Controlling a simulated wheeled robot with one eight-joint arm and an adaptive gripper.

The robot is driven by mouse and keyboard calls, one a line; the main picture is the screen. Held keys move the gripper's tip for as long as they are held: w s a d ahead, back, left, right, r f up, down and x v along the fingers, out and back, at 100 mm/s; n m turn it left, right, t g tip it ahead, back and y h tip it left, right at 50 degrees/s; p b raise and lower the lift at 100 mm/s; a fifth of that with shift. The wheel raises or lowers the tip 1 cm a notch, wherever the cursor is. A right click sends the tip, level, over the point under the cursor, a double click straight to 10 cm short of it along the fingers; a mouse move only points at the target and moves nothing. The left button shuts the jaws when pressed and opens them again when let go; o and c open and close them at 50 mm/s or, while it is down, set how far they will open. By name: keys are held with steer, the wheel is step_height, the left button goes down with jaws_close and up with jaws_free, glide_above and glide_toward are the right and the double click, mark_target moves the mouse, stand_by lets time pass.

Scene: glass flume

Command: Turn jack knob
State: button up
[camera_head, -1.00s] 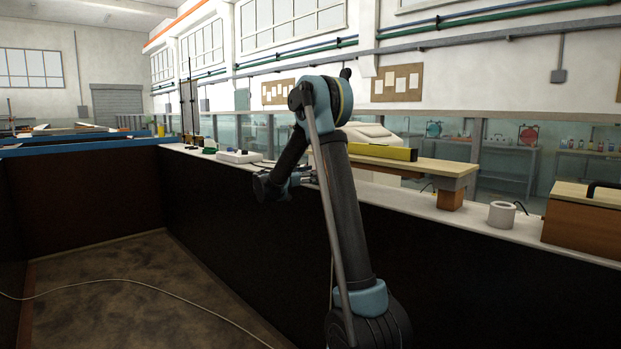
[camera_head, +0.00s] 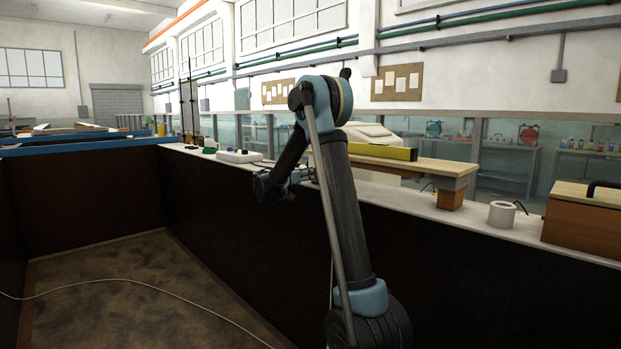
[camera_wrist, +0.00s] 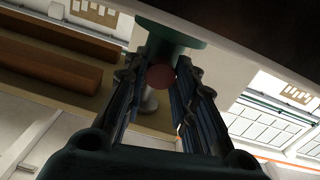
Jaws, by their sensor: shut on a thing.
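The jack knob (camera_wrist: 160,77) shows in the wrist view as a small dull-red round face between the two dark fingers. A green round part of the jack (camera_wrist: 172,40) lies just beyond it, near the top. A pale grey post (camera_wrist: 150,101) shows behind the knob. My gripper (camera_wrist: 162,70) is shut on the knob, with a finger on each side. In the head view my gripper is by the white ledge (camera_head: 392,190), partly behind my arm. The jack and knob cannot be made out there.
A wooden beam with a yellow bar (camera_head: 380,152) lies over the ledge. A white ring (camera_head: 501,214) and a wooden box (camera_head: 588,222) stand to its right. A white power strip (camera_head: 239,157) lies to the left. The dark-walled basin in front is open, with a cable on its floor.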

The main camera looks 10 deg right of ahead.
steer(key=o, duration=1.1)
steer(key=shift+a, duration=0.1)
steer(key=v, duration=1.1)
steer(key=shift+s+a, duration=0.25)
steer(key=shift+a, duration=0.05)
